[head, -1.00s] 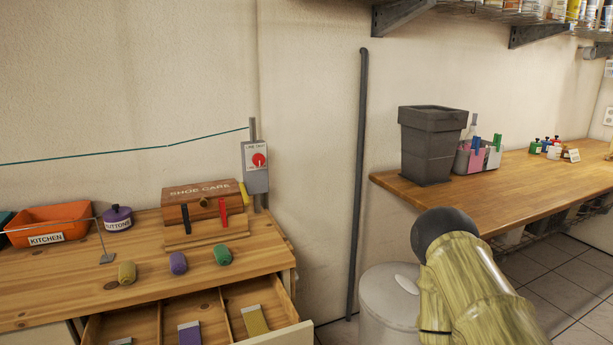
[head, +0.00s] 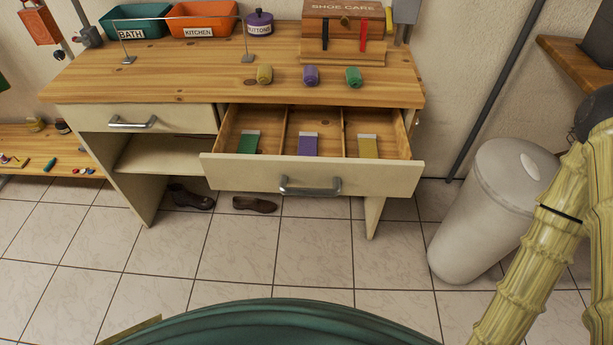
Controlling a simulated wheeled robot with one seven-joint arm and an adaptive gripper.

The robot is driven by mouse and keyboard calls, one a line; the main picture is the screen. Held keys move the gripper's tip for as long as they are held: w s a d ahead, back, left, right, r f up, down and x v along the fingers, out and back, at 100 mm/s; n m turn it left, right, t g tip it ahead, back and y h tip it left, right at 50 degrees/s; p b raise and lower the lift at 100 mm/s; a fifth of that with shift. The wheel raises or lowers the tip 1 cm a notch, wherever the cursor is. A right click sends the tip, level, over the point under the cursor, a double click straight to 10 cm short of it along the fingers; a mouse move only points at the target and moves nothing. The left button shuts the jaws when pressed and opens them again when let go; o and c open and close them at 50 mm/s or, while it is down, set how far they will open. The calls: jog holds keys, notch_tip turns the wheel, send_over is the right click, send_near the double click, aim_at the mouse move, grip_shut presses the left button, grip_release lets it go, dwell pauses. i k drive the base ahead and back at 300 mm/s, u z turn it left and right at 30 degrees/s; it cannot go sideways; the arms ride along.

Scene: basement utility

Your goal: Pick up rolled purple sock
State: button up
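The rolled purple sock (head: 311,76) lies on the wooden dresser top (head: 170,80), near its front edge. A rolled yellow sock (head: 264,75) lies to its left and a rolled green sock (head: 353,77) to its right, each apart from it. Below them a drawer (head: 240,168) is pulled open. It has three compartments, with a green card (head: 249,142), a purple card (head: 308,144) and a yellow card (head: 368,146) from left to right. My arm shows at the right edge, well away from the socks. My gripper is out of view.
A shoe care box (head: 343,26) stands behind the socks. A wire rail (head: 180,18) and bins marked BATH (head: 136,22) and KITCHEN (head: 203,20) stand left. A white bin (head: 485,200) stands right of the dresser. Shoes (head: 192,197) lie underneath. Tiled floor in front is clear.

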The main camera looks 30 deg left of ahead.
aim_at(310, 78)
jog(key=z, duration=2.95)
jog(key=k, duration=2.7)
jog(key=u, duration=1.9)
